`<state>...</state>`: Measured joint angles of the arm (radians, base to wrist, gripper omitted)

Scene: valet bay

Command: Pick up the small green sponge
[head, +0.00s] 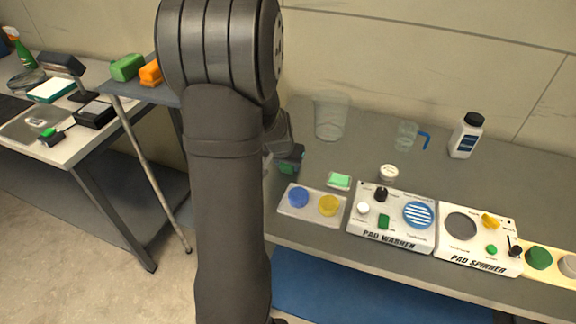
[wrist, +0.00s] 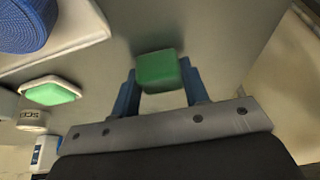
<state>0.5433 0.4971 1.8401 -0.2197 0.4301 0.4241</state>
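My gripper (head: 290,160) is over the left part of the bench, partly hidden behind my arm in the head view. In the wrist view its two blue fingers (wrist: 160,84) are closed against the sides of a small green sponge (wrist: 158,71). In the head view only part of this sponge (head: 291,166) shows at the fingertips. I cannot tell whether it touches the bench. A paler green block (head: 340,180) lies in a small white dish right of my gripper; it also shows in the wrist view (wrist: 50,94).
A white tray (head: 315,215) with blue and yellow pads stands in front of my gripper. The pad washer (head: 400,238) and pad spinner (head: 450,252) are to its right. A clear bucket (head: 330,115), a jug (head: 406,136) and a white bottle (head: 466,136) stand behind.

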